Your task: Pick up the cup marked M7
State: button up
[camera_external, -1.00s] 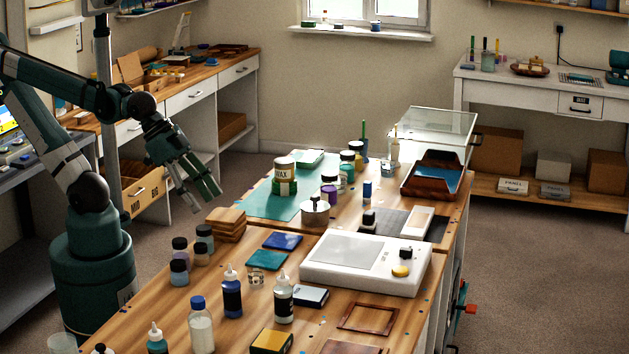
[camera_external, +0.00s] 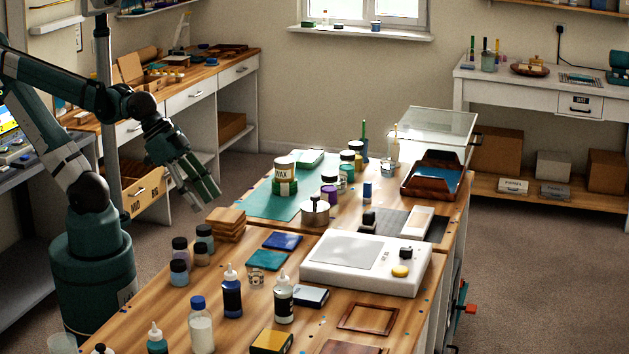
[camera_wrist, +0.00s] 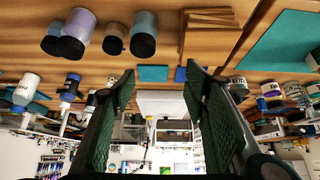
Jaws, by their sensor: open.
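A small clear cup (camera_external: 256,278) with dark marks stands on the near workbench, between the teal slab and the squeeze bottles. Its marking is too small to read, so I cannot tell whether it says M7. Another clear cup (camera_external: 62,343) shows at the bottom left corner, partly cut off, with no readable mark. My gripper (camera_external: 207,200) hangs in the air to the left of the bench, above and behind the dark-capped jars, well apart from both cups. In the wrist view my gripper (camera_wrist: 160,74) has its two fingers spread with nothing between them.
Dark-capped jars (camera_external: 180,258) and stacked wooden coasters (camera_external: 226,224) stand below my gripper. Bottles (camera_external: 232,292) stand close around the small cup. A white light box (camera_external: 350,278) lies to its right. Teal (camera_external: 267,260) and blue (camera_external: 282,241) slabs lie behind it.

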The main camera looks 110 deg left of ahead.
jog(key=shift+w+r, duration=0.1)
jog(key=shift+r, duration=0.05)
jog(key=shift+w+d+r+n+p, duration=0.3)
jog(key=shift+w+r+n+p, duration=0.1)
jog(key=shift+w+r+p, duration=0.25)
jog(key=w+d+r+n+g+p, duration=0.2)
jog(key=w+r+n+p, duration=0.1)
jog(key=w+p, duration=0.15)
jog(key=n+g+h+p, duration=0.2)
jog(key=n+g+p, duration=0.4)
jog(key=n+p, duration=0.6)
send_near(256, 276)
jog(key=shift+s+a+f+m+p, duration=0.3)
jog(key=shift+a+m+p, duration=0.1)
jog(key=shift+m+p, duration=0.2)
jog(key=shift+s+a+f+m+p, duration=0.2)
jog(key=shift+s+a+m+p, duration=0.15)
jog(key=shift+m+p, duration=0.2)
jog(key=shift+f, duration=0.1)
jog(key=shift+d+f, duration=0.15)
jog(key=shift+f, duration=1)
jog(key=shift+f, duration=0.15)
